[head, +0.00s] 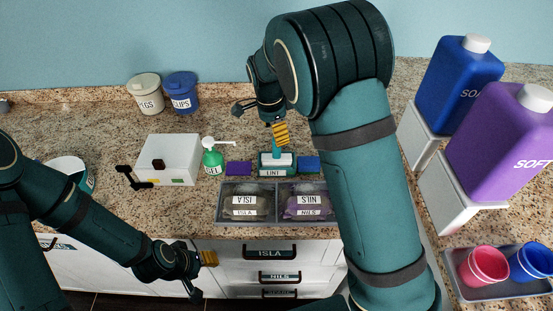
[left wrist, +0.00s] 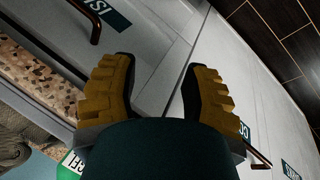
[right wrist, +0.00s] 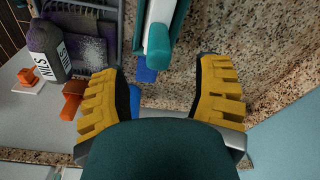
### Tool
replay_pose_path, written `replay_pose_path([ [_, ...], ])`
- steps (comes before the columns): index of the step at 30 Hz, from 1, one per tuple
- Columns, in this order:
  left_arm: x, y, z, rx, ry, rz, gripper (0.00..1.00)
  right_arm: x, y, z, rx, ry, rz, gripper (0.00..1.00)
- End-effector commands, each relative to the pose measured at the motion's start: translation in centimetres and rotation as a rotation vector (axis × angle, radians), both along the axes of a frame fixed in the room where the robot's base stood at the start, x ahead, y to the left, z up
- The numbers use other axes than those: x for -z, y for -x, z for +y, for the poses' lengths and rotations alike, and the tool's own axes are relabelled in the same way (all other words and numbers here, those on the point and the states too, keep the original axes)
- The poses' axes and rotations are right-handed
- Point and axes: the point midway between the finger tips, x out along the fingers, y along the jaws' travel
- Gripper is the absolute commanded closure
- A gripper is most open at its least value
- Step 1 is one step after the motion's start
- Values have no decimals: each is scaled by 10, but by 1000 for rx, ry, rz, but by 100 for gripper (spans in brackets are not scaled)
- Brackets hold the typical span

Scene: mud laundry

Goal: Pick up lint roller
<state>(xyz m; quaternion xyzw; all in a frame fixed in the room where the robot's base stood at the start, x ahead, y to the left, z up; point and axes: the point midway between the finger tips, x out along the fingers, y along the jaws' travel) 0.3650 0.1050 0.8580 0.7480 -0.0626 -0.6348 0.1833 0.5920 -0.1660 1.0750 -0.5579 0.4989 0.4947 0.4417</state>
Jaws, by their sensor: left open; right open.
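The lint roller, with a teal handle (head: 275,148) and a white roller, stands in a holder (head: 276,171) labelled LINT on the counter behind the grey tray. My right gripper (head: 281,133) is open just above and behind the handle, pointing down.
A purple block (head: 239,168) and a blue block (head: 308,163) flank the holder. The grey tray (head: 274,187) holds two labelled bundles. Large blue (head: 456,85) and purple bottles (head: 500,140) stand right.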

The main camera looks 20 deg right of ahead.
Motion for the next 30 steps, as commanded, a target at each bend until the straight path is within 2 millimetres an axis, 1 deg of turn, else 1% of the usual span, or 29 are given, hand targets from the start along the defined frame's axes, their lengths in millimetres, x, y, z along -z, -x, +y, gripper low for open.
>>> replay_pose_path([
  [5,1,0,0,0,0,0,53,14,1,-2,0,0,2,36],
  [9,3,0,0,0,0,0,53,35,2,-3,0,1,3,36],
  [13,4,0,0,0,-1,0,53,50,1,-5,0,1,2,36],
  [16,4,0,0,0,-1,0,53,54,1,-5,-1,0,0,36],
  [22,4,0,0,0,-1,0,53,54,1,-5,-1,0,-1,36],
  [23,4,0,0,0,-1,0,53,54,1,-5,-1,0,-1,34],
  [24,4,0,0,0,-1,0,53,54,1,-5,-1,0,-1,48],
  [26,4,0,0,0,-1,0,53,54,1,-5,-1,0,-1,69],
  [27,4,0,0,0,-1,0,53,54,1,-5,0,0,-1,83],
  [28,4,0,0,0,-1,0,53,54,1,-5,-1,0,-1,94],
  [29,4,0,0,0,-1,0,53,54,1,-5,0,0,-1,100],
  [30,4,0,0,0,-1,0,53,54,1,-5,0,0,-1,100],
])
